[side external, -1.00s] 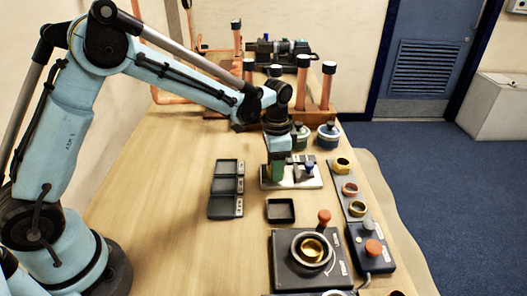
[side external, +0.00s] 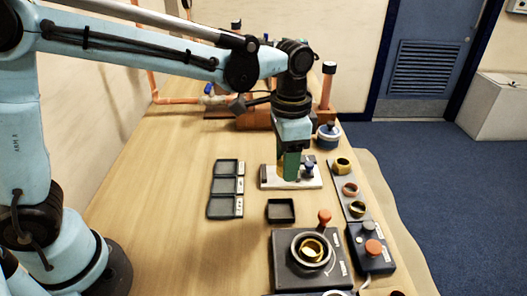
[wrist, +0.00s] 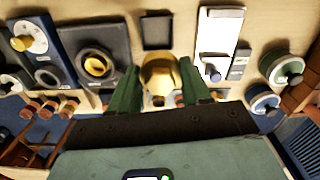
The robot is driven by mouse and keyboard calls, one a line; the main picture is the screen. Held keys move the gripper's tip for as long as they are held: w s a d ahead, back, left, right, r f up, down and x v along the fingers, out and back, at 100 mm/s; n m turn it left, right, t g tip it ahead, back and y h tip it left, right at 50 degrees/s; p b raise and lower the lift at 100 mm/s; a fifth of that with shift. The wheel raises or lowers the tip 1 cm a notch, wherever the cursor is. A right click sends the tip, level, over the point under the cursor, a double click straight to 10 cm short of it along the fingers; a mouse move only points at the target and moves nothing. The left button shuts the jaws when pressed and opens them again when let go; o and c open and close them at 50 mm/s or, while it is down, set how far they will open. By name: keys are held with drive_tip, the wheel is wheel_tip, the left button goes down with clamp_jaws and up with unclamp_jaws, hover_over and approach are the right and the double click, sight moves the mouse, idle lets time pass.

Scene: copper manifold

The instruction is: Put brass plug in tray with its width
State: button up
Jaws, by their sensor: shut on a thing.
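The brass plug (wrist: 159,76) is a round, yellow metal piece between the two green fingers of my gripper (wrist: 160,92) in the wrist view. My gripper is shut on it. In the side view my gripper (side external: 291,178) points down in front of the white-based fixture (side external: 309,184), and its fingers hide part of it; I cannot make out the plug there. A dark tray with three compartments (side external: 211,190), pale labels along its right edge, lies left of my gripper. The labels are too small to read. The compartments look empty.
A small, empty black tray (side external: 280,220) lies in front of the fixture. A black device (side external: 283,270) with a brass cup and red knob stands nearer. A strip with several rings (side external: 349,188) runs along the right. Copper pipes (side external: 327,95) stand behind. The table's left part is clear.

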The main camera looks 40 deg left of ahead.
drive_tip(key=s+a+r+n, duration=0.3)
drive_tip(key=a+n, duration=0.1)
drive_tip(key=a, duration=0.3)
drive_tip(key=s+a+r+n, duration=0.2)
drive_tip(key=a+r+n, duration=0.1)
drive_tip(key=a, duration=0.3)
drive_tip(key=s+d+f+m, duration=0.3)
drive_tip(key=s+d+m, duration=0.3)
drive_tip(key=s+d, duration=0.4)
drive_tip(key=s+d+f+m, duration=0.4)
drive_tip(key=s+d+m, duration=0.3)
drive_tip(key=s, duration=0.5)
drive_tip(key=n, duration=0.1)
hover_over(225, 259)
wheel_tip(225, 259, down, 7)
drive_tip(key=shift+r, duration=0.1)
drive_tip(key=shift+f, duration=2.05)
drive_tip(key=o, duration=1.2)
drive_tip(key=shift+f, duration=0.1)
